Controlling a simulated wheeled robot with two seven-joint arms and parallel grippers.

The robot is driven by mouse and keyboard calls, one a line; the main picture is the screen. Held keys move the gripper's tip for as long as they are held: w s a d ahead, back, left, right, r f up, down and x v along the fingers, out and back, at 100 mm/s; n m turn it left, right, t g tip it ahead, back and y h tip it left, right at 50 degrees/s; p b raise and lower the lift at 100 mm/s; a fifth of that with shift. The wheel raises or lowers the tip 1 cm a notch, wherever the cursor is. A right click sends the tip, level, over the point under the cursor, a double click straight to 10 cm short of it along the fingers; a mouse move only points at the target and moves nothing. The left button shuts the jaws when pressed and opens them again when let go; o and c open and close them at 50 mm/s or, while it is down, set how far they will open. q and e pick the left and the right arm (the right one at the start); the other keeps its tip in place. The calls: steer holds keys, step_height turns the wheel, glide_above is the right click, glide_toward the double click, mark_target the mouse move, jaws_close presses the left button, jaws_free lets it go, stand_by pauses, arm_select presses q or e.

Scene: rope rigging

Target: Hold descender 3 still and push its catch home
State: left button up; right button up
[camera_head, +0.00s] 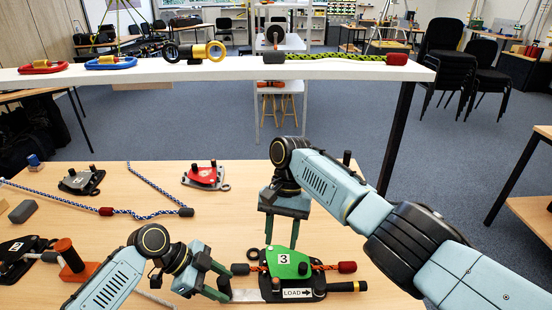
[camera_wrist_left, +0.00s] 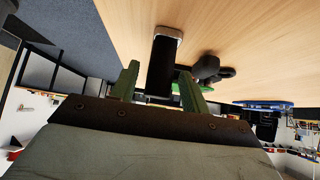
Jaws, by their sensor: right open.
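Descender 3 (camera_head: 285,262) is a green plate marked "3" on a black base, lying on the near table. A "LOAD" label (camera_head: 297,293) is on its front, and a black handle with a yellow band (camera_head: 345,287) sticks out to the right. A black knob (camera_head: 303,268) shows on its right side; I cannot tell whether this is the catch. My right gripper (camera_head: 282,236) is open, pointing down just above and behind the descender. My left gripper (camera_head: 223,282) is left of it, its fingers apart. The left wrist view shows a dark bar (camera_wrist_left: 164,65) between those fingers, with a gap on one side.
An orange-red rope (camera_head: 325,267) runs through descender 3. A red descender (camera_head: 205,176), a grey descender (camera_head: 82,181) and a blue-white rope (camera_head: 150,213) lie farther back. A white shelf (camera_head: 190,73) carries carabiners behind. The table's right front is clear.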

arm_select(q)
steer(key=shift+o, duration=0.3)
steer(key=p+v, duration=0.4)
steer(key=v, duration=0.5)
steer(key=shift+p, duration=0.4)
stand_by(0.4)
